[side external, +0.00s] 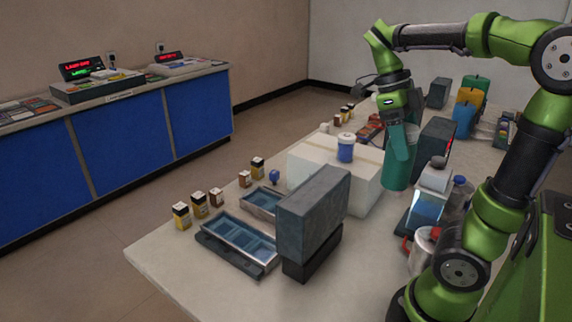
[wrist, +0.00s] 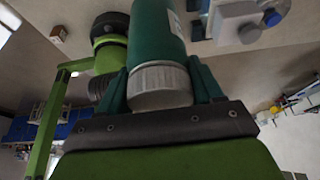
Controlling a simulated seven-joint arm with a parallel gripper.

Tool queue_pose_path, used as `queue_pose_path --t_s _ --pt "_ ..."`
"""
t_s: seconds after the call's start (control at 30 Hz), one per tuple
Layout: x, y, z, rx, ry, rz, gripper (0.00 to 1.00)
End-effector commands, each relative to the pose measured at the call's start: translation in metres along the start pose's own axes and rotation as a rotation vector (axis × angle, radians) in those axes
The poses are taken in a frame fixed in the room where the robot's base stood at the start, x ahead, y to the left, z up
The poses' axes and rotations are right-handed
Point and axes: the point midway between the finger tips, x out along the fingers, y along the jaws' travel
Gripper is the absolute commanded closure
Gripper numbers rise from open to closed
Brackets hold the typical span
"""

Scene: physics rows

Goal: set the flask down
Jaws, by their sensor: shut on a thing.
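The flask is a teal green cylinder (side external: 396,168) hanging upright below my gripper (side external: 399,122) in the side view. In the wrist view the flask (wrist: 158,28) shows its ribbed grey cap (wrist: 160,85) between the two teal fingers of my gripper (wrist: 163,80). My gripper is shut on the flask at its cap end. The flask's bottom is just right of a white box (side external: 307,176) on the pale table (side external: 180,262). I cannot tell whether the bottom touches the table.
A blue jar with a white lid (side external: 345,151) stands on the white box. A dark upright box (side external: 433,140) and a device with a blue screen (side external: 427,206) stand right of the flask. A grey block (side external: 313,205) and trays (side external: 238,240) are in front. The table's front left is clear.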

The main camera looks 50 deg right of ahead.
Motion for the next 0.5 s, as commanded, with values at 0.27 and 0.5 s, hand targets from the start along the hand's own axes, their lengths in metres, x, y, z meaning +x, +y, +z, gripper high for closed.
queue_pose_path --t_s 0.27,0.5 --pt "0.081 0.002 0.033 0.000 0.008 0.004 0.99" --pt "0.115 0.001 0.048 0.000 0.004 0.002 0.99"
